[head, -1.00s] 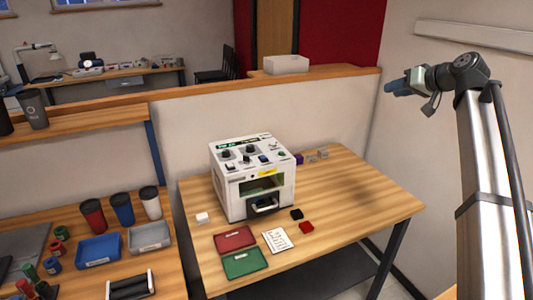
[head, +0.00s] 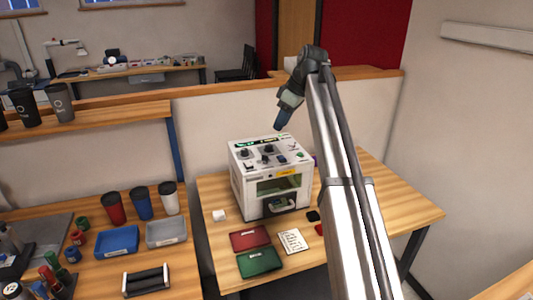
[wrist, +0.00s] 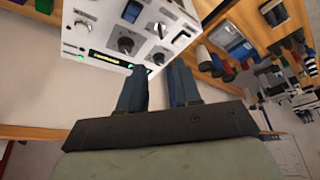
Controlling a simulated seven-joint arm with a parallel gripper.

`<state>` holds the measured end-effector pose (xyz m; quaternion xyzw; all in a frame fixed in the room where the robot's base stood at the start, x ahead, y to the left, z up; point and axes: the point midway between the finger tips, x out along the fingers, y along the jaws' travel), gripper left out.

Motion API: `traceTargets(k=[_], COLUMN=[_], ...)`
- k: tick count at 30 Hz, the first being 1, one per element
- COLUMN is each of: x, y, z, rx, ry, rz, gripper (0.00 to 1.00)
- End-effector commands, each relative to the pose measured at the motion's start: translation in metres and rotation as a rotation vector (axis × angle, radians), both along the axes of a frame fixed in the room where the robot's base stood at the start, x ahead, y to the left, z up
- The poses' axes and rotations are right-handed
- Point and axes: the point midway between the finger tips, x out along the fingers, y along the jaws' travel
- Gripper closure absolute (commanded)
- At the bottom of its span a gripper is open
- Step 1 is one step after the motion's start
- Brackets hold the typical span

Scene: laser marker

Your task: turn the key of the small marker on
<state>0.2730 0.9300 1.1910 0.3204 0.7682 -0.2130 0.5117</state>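The small marker (head: 243,190) is a white box-shaped machine with a window and handle in front, standing on the wooden table. Its sloped top panel carries black knobs, switches and a lit green display; the panel also shows upside down in the wrist view, with the display (wrist: 107,58) and a round knob (wrist: 127,43). Which control is the key is too small to tell for certain. My gripper (head: 281,124) is above the back of the marker, pointing down. In the wrist view my gripper (wrist: 160,70) shows two dark blue fingers apart with nothing between them.
On the table lie a red tray (head: 250,238), a green tray (head: 259,262), a white sheet (head: 292,242) and a small white block (head: 219,216). A low partition (head: 210,112) stands behind. A bench with cups and bins is at left. The table's right side is clear.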

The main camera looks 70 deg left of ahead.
Motion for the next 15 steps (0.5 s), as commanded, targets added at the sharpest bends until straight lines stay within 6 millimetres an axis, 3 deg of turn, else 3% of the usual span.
traceTargets(k=[5, 15], x=[-0.006, -0.021], y=[0.003, 0.018], z=[-0.012, -0.065], rx=[-0.005, -0.005], ry=[-0.004, -0.002], rz=[0.008, 0.005], gripper=[0.67, 0.67])
